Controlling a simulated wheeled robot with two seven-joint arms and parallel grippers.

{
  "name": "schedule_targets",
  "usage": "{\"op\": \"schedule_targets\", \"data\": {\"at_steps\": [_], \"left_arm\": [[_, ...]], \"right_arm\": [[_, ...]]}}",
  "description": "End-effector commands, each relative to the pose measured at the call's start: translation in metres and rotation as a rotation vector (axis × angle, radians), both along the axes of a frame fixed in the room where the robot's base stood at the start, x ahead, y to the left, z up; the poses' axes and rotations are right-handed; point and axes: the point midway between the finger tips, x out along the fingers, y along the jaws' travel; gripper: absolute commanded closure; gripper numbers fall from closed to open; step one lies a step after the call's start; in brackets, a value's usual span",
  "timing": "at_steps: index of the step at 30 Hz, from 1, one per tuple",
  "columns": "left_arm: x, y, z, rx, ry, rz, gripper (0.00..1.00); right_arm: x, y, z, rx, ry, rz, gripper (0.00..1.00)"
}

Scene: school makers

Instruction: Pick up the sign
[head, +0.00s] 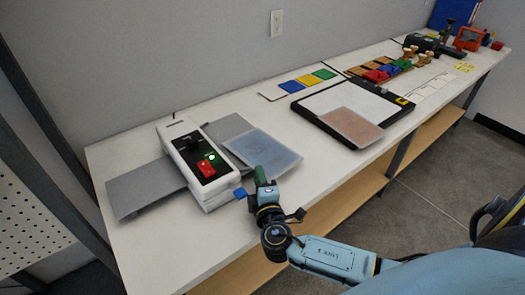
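No object is clearly marked as a sign. A blue sheet in a clear pouch (265,150) lies at the right side of a white laminator-like machine (205,188). A reddish-brown sheet in a clear pouch (351,127) lies over the front right edge of a black-framed board (335,104). My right gripper (259,175) is at the front edge of the blue sheet, over the table, and hides a little of it. A green piece shows at its tip and a small blue piece (240,193) beside it. Its finger gap is unclear. My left gripper is out of view.
The long white table (150,250) stands against a grey wall. Grey plates (142,189) flank the machine. Colored cards (307,81), a wooden tray of colored blocks (380,75) and tools lie farther back. A wooden shelf (335,203) runs below.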

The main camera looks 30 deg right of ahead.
Motion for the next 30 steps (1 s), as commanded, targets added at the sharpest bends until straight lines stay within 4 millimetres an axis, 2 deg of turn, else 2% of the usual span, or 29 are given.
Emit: {"op": "schedule_targets", "data": {"at_steps": [4, 12, 19, 30], "left_arm": [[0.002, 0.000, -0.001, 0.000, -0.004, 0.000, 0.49], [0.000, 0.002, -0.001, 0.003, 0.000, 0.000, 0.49], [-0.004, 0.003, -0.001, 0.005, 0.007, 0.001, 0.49], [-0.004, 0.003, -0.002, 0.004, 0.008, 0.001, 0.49]], "right_arm": [[0.017, -0.006, -0.001, -0.002, 0.001, 0.000, 0.72], [0.020, -0.007, -0.001, -0.001, 0.001, 0.001, 0.72], [0.020, -0.007, -0.001, -0.001, 0.001, 0.001, 1.00], [0.020, -0.007, -0.001, -0.001, 0.001, 0.000, 1.00]]}}
